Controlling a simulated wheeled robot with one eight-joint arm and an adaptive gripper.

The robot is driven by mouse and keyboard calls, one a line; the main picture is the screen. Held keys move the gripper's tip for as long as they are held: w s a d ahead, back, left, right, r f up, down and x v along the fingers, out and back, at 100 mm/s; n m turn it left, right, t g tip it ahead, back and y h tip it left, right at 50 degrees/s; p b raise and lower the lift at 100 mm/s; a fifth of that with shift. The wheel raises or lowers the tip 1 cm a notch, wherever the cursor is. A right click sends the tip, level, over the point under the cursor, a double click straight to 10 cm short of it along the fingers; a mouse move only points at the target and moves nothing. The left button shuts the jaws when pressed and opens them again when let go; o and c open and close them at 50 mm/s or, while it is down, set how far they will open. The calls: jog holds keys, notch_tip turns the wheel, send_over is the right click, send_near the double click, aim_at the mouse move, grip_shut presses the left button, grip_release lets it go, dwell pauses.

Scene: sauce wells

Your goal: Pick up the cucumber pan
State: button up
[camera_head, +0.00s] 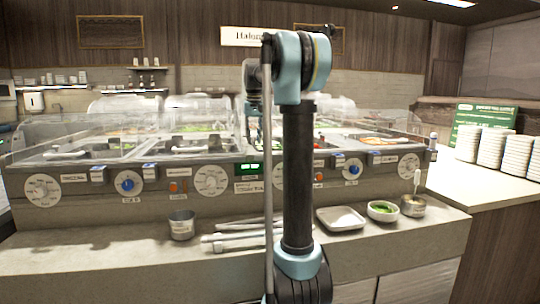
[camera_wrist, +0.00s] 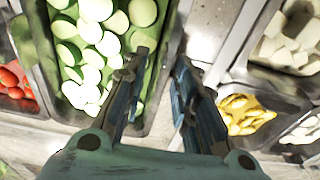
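In the wrist view the cucumber pan (camera_wrist: 151,104) is a dark-walled pan full of pale green round slices (camera_wrist: 95,40), at the upper left. My gripper (camera_wrist: 161,62) is open, with a narrow gap between its fingers. The left finger lies over the pan's right part and the right finger lies just right of the pan. The pan's right wall shows in the gap between them. I cannot tell whether either finger touches it. In the head view my own arm hides most of the gripper and the wells around it, and I cannot single out the cucumber pan there.
In the wrist view, tomatoes (camera_wrist: 14,84) lie left, a yellow food (camera_wrist: 243,114) right, and white cubes (camera_wrist: 290,42) upper right. In the head view, clear covers stand over the wells. A metal cup (camera_head: 182,225), a square dish (camera_head: 341,219) and bowls (camera_head: 382,211) sit on the front ledge.

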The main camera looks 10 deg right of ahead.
grip_shut()
